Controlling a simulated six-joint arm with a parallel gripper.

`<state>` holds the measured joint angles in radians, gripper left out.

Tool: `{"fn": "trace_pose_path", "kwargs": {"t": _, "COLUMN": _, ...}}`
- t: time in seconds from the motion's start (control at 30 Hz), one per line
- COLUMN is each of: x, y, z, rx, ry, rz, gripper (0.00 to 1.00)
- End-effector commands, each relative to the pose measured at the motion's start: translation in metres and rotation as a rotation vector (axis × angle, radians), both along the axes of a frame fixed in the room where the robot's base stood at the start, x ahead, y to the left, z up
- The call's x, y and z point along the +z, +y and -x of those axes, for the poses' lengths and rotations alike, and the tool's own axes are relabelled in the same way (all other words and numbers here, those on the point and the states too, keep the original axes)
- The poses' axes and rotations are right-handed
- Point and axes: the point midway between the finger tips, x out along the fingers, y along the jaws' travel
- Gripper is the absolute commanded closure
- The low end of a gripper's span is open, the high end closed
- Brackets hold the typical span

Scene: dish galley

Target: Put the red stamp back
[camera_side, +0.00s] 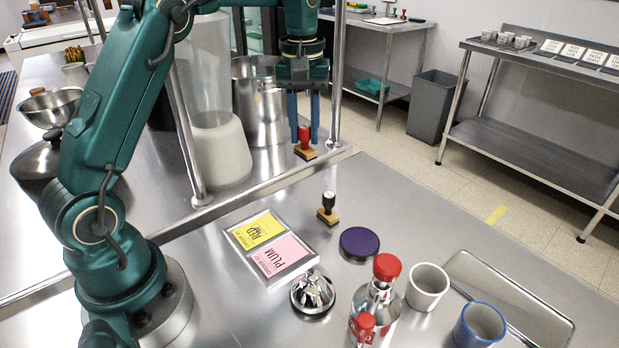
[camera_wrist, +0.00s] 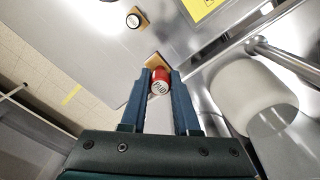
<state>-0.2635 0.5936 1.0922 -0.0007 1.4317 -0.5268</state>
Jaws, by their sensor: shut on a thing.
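The red stamp (camera_side: 304,136) has a red handle and a wooden base. My gripper (camera_side: 304,130) is shut on its handle and holds it up near the rail at the counter's back edge. In the wrist view the red stamp (camera_wrist: 160,82) sits between the two blue fingers (camera_wrist: 160,88), with its wooden base beyond them. A metal tray (camera_side: 272,246) on the counter holds a yellow card (camera_side: 257,231) reading RED and a pink card (camera_side: 280,258) reading PLUM. A black-handled stamp (camera_side: 328,208) stands upright on the counter right of the tray.
A purple round pad (camera_side: 359,243), a silver bell (camera_side: 312,293), a red-capped bottle (camera_side: 380,290), a white cup (camera_side: 427,287) and a blue-rimmed cup (camera_side: 479,325) stand nearer the front. A metal rail post (camera_side: 187,135) and a clear-topped white container (camera_side: 221,150) stand left of my gripper.

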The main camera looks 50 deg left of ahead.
Motion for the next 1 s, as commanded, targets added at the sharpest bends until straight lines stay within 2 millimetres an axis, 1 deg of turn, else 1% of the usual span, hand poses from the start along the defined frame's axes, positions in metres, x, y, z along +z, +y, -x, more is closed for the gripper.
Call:
{"fn": "trace_pose_path", "kwargs": {"t": 0.17, "x": -0.025, "y": -0.002, "z": 0.001, "rx": -0.005, "ry": 0.024, "rz": 0.007, "gripper": 1.00}}
{"fn": "trace_pose_path", "kwargs": {"t": 0.3, "x": -0.051, "y": -0.002, "z": 0.001, "rx": -0.005, "ry": 0.023, "rz": 0.006, "gripper": 1.00}}
{"fn": "trace_pose_path", "kwargs": {"t": 0.4, "x": -0.064, "y": -0.002, "z": 0.001, "rx": -0.005, "ry": 0.021, "rz": 0.006, "gripper": 1.00}}
{"fn": "trace_pose_path", "kwargs": {"t": 0.57, "x": -0.078, "y": -0.002, "z": 0.001, "rx": -0.005, "ry": 0.020, "rz": 0.006, "gripper": 1.00}}
{"fn": "trace_pose_path", "kwargs": {"t": 0.7, "x": -0.098, "y": -0.002, "z": 0.001, "rx": -0.005, "ry": 0.020, "rz": 0.006, "gripper": 1.00}}
{"fn": "trace_pose_path", "kwargs": {"t": 0.8, "x": -0.106, "y": -0.002, "z": 0.001, "rx": -0.005, "ry": 0.018, "rz": 0.006, "gripper": 1.00}}
{"fn": "trace_pose_path", "kwargs": {"t": 1.0, "x": -0.107, "y": -0.002, "z": 0.000, "rx": -0.005, "ry": 0.016, "rz": 0.004, "gripper": 1.00}}
